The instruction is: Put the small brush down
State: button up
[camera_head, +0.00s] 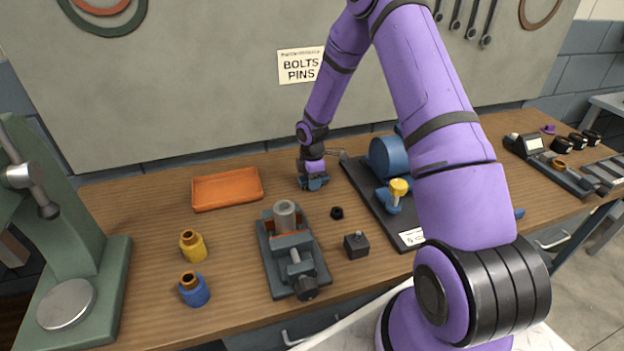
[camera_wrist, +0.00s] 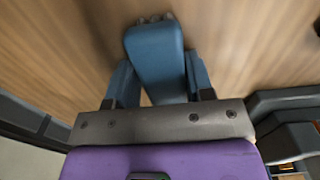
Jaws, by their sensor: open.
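My gripper (camera_head: 313,184) is low over the wooden bench, between the orange tray and the dark board. In the wrist view its two blue fingers (camera_wrist: 161,80) are apart. A blue block-like piece with a short grey tufted end, which looks like the small brush (camera_wrist: 155,48), lies between and just beyond them. The bench wood shows around it. I cannot tell whether the fingers touch it or whether it rests fully on the bench. In the head view the brush is hard to tell apart from the blue fingers.
The orange tray (camera_head: 228,189) is left of my gripper. A vice (camera_head: 292,262) holding a grey cylinder, a black nut (camera_head: 337,213) and a dark block (camera_head: 356,245) stand in front. A dark board (camera_head: 371,190) with a blue housing (camera_head: 384,158) is right. Yellow (camera_head: 193,246) and blue (camera_head: 194,290) cylinders stand front left.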

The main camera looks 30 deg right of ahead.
jog(key=s+a+r+m+h, duration=0.1)
jog(key=s+r+m, duration=0.15)
jog(key=r, duration=0.95)
jog(key=s+a+r+m, duration=0.1)
jog(key=s+r, duration=0.2)
jog(key=r, duration=1)
jog(key=s+a+r+m+t, duration=0.2)
jog(key=s+a+r+m, duration=0.15)
jog(key=s+r, duration=0.65)
jog(key=s+a+r+m+t, duration=0.1)
jog(key=s+r+m, duration=0.1)
jog(key=s, duration=0.4)
jog(key=s+a+r+m+t, duration=0.1)
jog(key=s+r+m, duration=0.2)
jog(key=s, duration=0.4)
jog(key=s+a+r+m+t+y, duration=0.1)
jog(key=s+r+m, duration=0.2)
jog(key=s, duration=0.4)
jog(key=shift+s+r+m, duration=0.15)
jog(key=shift+s+m, duration=0.1)
jog(key=shift+m, duration=0.15)
jog(key=shift+o, duration=0.5)
jog(key=shift+a, duration=0.1)
